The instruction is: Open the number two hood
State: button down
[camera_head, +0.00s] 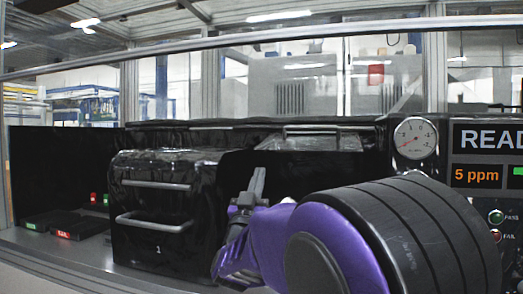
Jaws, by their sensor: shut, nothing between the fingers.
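A black hood marked 1 (140,243) with two metal bar handles stands left of my gripper and looks closed. To its right is a second black housing (237,172), largely hidden behind my arm. No number shows on it, so I cannot confirm that it is hood two. A metal handle and a lighter panel (322,140) show along its top, and the dark area below could be its inside or its front; I cannot tell which. My gripper (258,178) is shut and empty, pointing up in front of this dark area. I cannot tell whether it touches anything.
A round gauge (415,138) and a display panel (488,175) with green and red buttons stand at the right. Small trays with green and red labels (64,234) lie at the left. A metal frame rail (250,38) crosses above.

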jog(key=w+d+r+m+h+p, duration=0.1)
jog(key=w+d+r, duration=0.3)
jog(key=w+r, duration=0.3)
jog(key=w, duration=0.3)
jog(key=shift+w+d+r+h, duration=0.15)
jog(key=shift+w+h, duration=0.15)
jog(key=shift+h, duration=0.1)
jog(key=shift+r, duration=0.1)
